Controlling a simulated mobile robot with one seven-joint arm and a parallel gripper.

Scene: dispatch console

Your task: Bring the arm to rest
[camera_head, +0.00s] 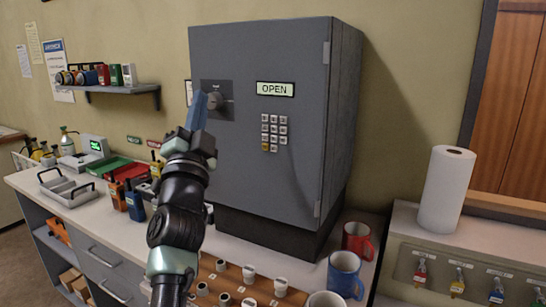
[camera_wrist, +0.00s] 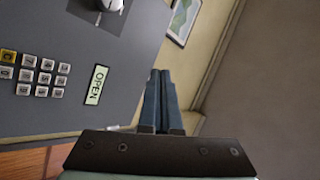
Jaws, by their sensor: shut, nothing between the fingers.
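My gripper (camera_head: 198,105) is raised in front of the left part of a grey safe cabinet, close to its round dial. Its blue fingers are shut together and empty. In the wrist view the gripper (camera_wrist: 161,78) shows the two fingers side by side with nothing between them. My black and grey arm rises from the bottom of the head view over the counter. From the head view I cannot tell whether the fingers touch the dial; in the wrist view they are clear of it.
The grey cabinet (camera_head: 245,55) has a display (camera_head: 275,89) reading OPEN and a keypad (camera_head: 273,132). Red (camera_head: 357,240) and blue (camera_head: 345,273) mugs stand right of my arm. A wall shelf (camera_head: 120,89) is at left. A paper towel roll (camera_head: 446,190) stands at right.

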